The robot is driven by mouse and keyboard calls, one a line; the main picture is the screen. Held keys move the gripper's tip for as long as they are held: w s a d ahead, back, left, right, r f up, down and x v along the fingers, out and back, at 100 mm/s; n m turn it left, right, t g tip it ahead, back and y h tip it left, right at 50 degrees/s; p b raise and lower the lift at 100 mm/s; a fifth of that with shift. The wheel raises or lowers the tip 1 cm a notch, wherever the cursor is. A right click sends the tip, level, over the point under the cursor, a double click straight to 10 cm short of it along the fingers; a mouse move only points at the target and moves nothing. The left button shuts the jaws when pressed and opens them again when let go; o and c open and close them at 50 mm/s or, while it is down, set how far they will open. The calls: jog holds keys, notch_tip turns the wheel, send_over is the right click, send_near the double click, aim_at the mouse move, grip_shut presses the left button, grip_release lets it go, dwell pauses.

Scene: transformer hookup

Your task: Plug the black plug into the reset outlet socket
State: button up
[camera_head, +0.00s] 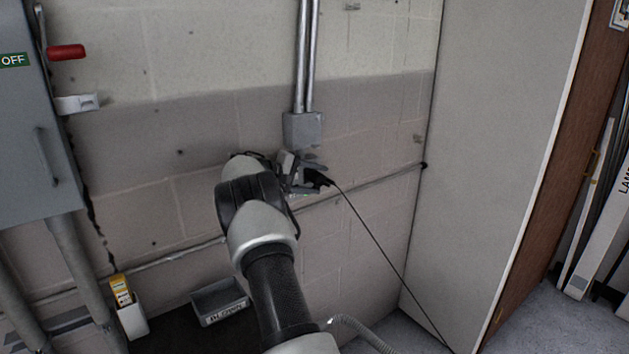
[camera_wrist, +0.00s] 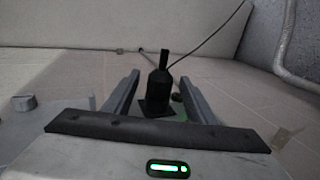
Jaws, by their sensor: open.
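The black plug (camera_head: 318,178) is near the wall below a grey conduit box, with its thin black cord running down to the lower right. In the wrist view the plug (camera_wrist: 159,92) stands between the two fingers of my gripper (camera_wrist: 158,97), over a dark squarish piece. My gripper is open, with a finger on each side of the plug; it also shows in the head view (camera_head: 308,177). The grey box (camera_head: 303,130) is just above my gripper. The reset outlet's socket face is not clearly seen, and I cannot tell whether the plug is seated in anything.
Two metal conduits (camera_head: 307,55) rise from the grey box. A grey cabinet (camera_head: 28,140) with an OFF sign and red lever (camera_head: 67,52) is at left. A grey tray (camera_head: 220,302) sits low. A tall pale panel (camera_head: 505,130) stands at right. A pipe (camera_head: 375,183) crosses the wall.

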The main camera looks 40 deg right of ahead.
aim_at(328, 185)
jog(key=shift+s+a+f+b, duration=0.1)
jog(key=shift+s+a+b, duration=0.05)
jog(key=shift+s+b, duration=0.85)
jog(key=shift+s+a+f+b, duration=0.1)
jog(key=shift+s+b, duration=0.75)
jog(key=shift+b, duration=0.25)
jog(key=shift+s+r+b, duration=0.2)
jog(key=shift+s+b, duration=0.15)
jog(key=shift+s, duration=0.2)
jog(key=v, duration=1.7)
jog(key=shift+a+r, duration=0.2)
